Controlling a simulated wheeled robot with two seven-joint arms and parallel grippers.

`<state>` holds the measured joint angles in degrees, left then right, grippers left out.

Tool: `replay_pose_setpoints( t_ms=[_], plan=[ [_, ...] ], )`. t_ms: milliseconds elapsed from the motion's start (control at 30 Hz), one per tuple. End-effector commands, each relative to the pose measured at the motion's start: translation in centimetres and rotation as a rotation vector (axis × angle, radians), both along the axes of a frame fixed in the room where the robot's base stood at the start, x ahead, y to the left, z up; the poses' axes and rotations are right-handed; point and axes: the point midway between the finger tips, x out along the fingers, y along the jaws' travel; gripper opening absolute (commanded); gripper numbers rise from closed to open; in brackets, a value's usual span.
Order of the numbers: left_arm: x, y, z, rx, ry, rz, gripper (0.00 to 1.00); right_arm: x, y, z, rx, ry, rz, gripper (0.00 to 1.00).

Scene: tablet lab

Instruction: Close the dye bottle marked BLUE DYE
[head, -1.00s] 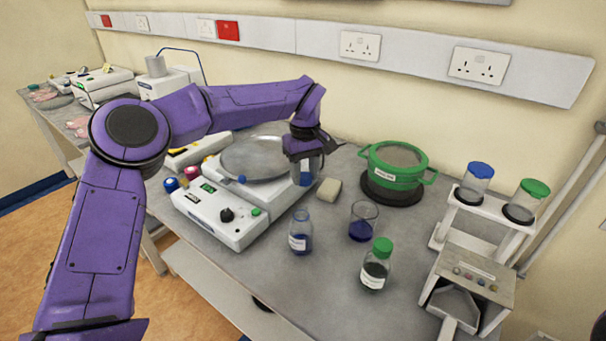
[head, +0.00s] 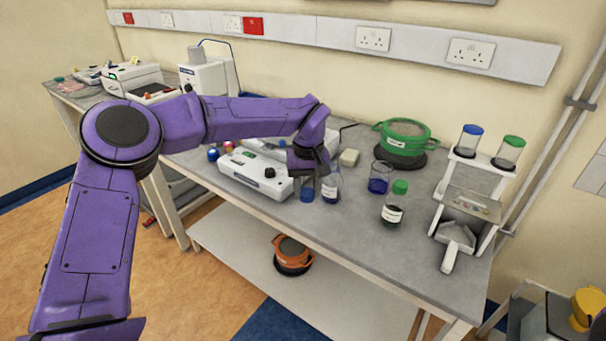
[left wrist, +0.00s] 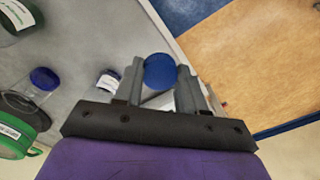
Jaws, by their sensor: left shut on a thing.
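My left gripper (head: 308,180) is shut on a blue cap (head: 307,194), which also shows between the fingers in the left wrist view (left wrist: 160,71). It holds the cap just left of a small clear bottle (head: 331,188) with blue liquid and a white label; its print is too small to read. The bottle stands upright and its neck seems bare. It also shows left of the fingers in the left wrist view (left wrist: 108,82). Whether cap and bottle touch is unclear. My right gripper is not in view.
A beaker of blue liquid (head: 379,180) and a green-capped bottle (head: 393,205) stand to the right. A white instrument (head: 255,175) is on the left. Behind are a pale block (head: 349,157) and a green pot (head: 405,145). The bench's front edge is close.

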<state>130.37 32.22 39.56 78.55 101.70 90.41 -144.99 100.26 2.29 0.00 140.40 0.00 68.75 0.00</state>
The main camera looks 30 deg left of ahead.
Motion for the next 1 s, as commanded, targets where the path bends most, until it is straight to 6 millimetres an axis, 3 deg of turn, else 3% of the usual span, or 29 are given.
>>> replay_pose_setpoints(
  t_ms=[33, 300, 500, 633, 867, 1000],
  plan=[
    [-0.7, -0.5, -1.5, 0.002, 0.003, -0.058, 0.12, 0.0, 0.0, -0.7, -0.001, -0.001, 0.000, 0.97],
    [-5.3, -3.9, -7.6, 0.003, 0.005, -0.391, 0.12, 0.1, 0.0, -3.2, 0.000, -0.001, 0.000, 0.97],
    [-9.0, -6.0, -11.4, -0.005, 0.003, -0.571, 0.12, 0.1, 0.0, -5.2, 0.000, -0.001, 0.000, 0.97],
    [-10.2, -6.6, -12.2, -0.008, 0.001, -0.622, 0.12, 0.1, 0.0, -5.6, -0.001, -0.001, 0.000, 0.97],
    [-10.2, -6.8, -12.0, -0.007, 0.001, -0.625, 0.12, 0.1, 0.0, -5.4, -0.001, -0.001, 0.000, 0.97],
    [-10.2, -6.7, -12.0, -0.008, 0.002, -0.624, 0.12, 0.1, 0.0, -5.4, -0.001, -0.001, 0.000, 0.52]
  ],
)
